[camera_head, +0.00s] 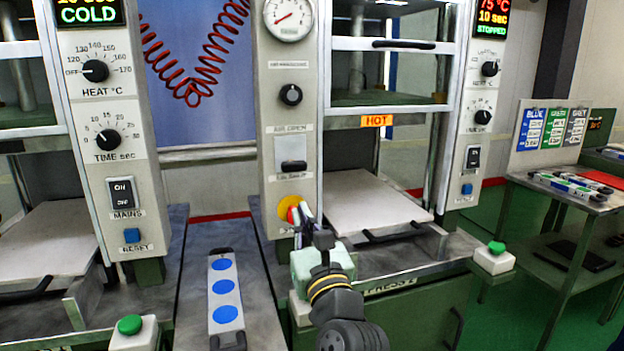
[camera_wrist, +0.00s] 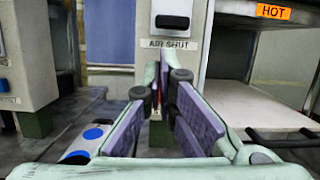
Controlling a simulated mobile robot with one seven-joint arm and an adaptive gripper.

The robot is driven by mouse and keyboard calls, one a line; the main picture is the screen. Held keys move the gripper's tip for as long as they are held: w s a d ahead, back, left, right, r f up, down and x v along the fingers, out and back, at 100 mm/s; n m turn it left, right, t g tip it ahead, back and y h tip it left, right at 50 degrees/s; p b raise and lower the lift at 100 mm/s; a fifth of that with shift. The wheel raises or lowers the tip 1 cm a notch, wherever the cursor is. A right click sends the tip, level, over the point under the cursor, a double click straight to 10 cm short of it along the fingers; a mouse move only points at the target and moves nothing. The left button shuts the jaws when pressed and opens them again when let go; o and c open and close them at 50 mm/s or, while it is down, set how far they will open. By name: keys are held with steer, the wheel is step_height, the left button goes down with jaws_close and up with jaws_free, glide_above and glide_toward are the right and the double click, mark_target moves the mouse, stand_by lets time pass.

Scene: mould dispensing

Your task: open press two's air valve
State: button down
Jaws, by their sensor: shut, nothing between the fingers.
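Press two's air valve (camera_head: 293,166) is a pale upright plate with a dark lever on the grey middle panel, between an upper AIR OPEN label and a lower AIR SHUT label. The lever appears low, at the AIR SHUT end. In the wrist view the valve (camera_wrist: 172,20) is at the top, partly cut off by the picture edge. My gripper (camera_head: 303,214) is shut and empty, below the valve and in front of the red and yellow stop button. The wrist view shows my fingers (camera_wrist: 163,85) meeting below the AIR SHUT label, apart from the valve.
A red stop button (camera_head: 293,213) on yellow is close behind my fingertips. A round knob (camera_head: 291,95) and gauge (camera_head: 288,18) are above the valve. Press two's platen, marked HOT (camera_head: 376,121), stands to the right. A tray with blue discs (camera_head: 223,290) lies left.

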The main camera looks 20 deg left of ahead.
steer(key=shift+w+d+f+m, duration=0.25)
steer(key=shift+w+f+m, duration=0.05)
steer(key=shift+w, duration=0.15)
steer(key=p, duration=0.3)
glide_toward(288, 176)
steer(key=x, duration=0.4)
steer(key=shift+w+a+r, duration=0.15)
steer(key=shift+w+a, duration=0.2)
steer(key=shift+w, duration=0.1)
